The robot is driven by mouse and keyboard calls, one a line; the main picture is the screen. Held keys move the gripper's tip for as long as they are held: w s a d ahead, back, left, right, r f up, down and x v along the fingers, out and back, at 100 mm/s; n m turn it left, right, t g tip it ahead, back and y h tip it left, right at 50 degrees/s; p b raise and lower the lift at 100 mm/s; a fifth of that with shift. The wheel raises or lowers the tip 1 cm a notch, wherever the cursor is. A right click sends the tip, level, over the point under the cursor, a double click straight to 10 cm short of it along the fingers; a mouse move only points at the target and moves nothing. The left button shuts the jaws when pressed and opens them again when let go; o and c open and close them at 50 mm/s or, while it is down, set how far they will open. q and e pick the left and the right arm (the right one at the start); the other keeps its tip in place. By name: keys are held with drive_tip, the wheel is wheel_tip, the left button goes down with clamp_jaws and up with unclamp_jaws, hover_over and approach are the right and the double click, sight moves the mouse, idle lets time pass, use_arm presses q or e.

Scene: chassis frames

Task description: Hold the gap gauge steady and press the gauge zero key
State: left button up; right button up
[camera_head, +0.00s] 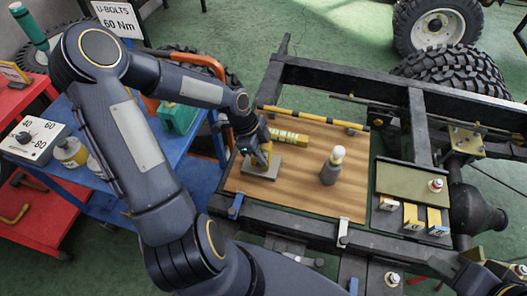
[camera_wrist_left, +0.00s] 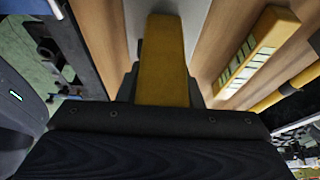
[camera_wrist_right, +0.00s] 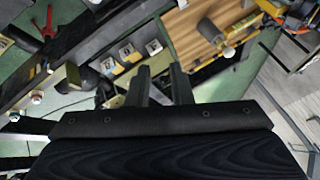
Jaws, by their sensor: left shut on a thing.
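A yellow upright piece (camera_head: 264,156) on a grey base block (camera_head: 262,170) stands on the wooden board; I take it to be the gap gauge. My left gripper (camera_head: 258,150) is shut on it from above. In the left wrist view the yellow piece (camera_wrist_left: 163,60) fills the space between the fingers. I cannot make out the zero key. A yellow bar with pale green segments (camera_head: 288,137) lies on the board beside the left gripper. My right gripper (camera_wrist_right: 162,82) shows in the right wrist view, with its fingers apart and nothing between them.
The wooden board (camera_head: 300,195) sits on a dark chassis frame (camera_head: 300,72). A grey post with a cream ball top (camera_head: 329,172) stands on it. A black-and-yellow bar (camera_head: 312,117) runs along its back edge. An olive tray (camera_head: 410,187) and several small numbered blocks (camera_head: 411,216) are to the right.

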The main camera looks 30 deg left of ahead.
clamp_jaws()
idle(1.4)
